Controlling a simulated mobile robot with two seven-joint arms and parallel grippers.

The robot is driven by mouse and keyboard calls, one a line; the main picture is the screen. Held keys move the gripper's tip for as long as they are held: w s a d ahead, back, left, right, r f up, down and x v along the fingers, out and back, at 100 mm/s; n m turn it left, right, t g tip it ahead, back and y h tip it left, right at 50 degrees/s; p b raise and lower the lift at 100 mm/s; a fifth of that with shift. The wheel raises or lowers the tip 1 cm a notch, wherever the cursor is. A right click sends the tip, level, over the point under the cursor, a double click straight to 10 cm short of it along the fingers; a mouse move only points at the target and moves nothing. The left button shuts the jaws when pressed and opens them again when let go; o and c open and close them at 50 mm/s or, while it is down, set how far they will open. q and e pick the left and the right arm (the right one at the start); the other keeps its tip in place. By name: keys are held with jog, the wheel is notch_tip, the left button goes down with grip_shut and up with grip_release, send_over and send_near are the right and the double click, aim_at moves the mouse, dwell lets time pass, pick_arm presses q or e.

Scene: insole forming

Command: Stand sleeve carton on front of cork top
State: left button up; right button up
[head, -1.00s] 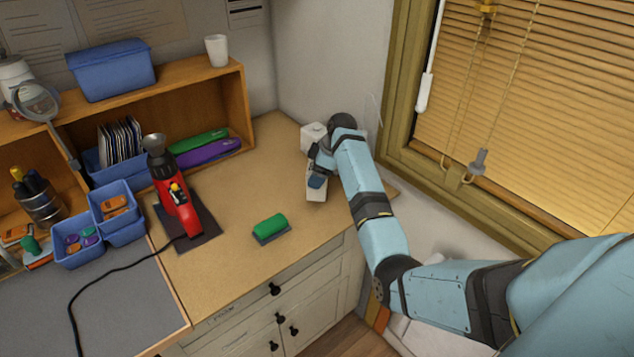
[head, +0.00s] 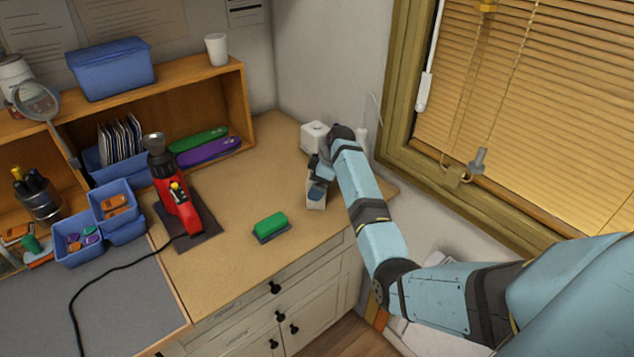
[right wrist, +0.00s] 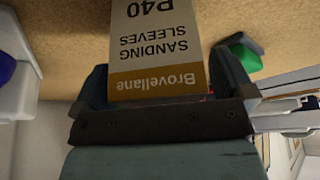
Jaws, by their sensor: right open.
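The sleeve carton (head: 316,202) is white and tan with "Brovellane Sanding Sleeves P40" lettering. It stands upright on the cork top (head: 225,245), near its front right edge. In the right wrist view the carton (right wrist: 155,42) lies between the two fingers of my right gripper (right wrist: 160,82), its lettering upside down in the picture. The fingers are open, one on each side; gaps show beside the carton. In the head view the right gripper (head: 318,178) partly hides the carton. My left gripper is not in view.
A green-topped block (head: 270,226) lies left of the carton. A white box (head: 314,135) stands behind my right gripper. A red tool (head: 178,208) on a dark mat is farther left. Cork between the block and shelf is clear.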

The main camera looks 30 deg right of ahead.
jog(key=v, duration=1.2)
jog(key=shift+r+b, duration=0.15)
jog(key=shift+b, duration=0.3)
